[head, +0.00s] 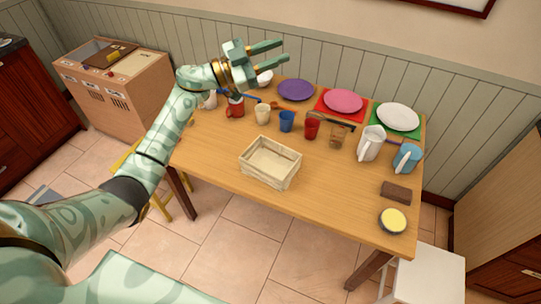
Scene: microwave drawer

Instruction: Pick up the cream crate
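The cream crate (270,178) is a slatted, open-topped box standing upright on the front middle of the wooden table. It looks empty. My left gripper (280,52) is raised at the back left of the table, up and away from the crate. Its two fingers are spread apart with nothing between them. My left arm comes in from the lower left and passes to the left of the crate. My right gripper is not in the picture.
Behind the crate are several cups, including a blue cup (286,121) and a red cup (311,128). A white pitcher (371,143), blue pitcher (407,158), brown block (396,192) and yellow-topped bowl (393,221) stand at right. The table between crate and bowl is clear.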

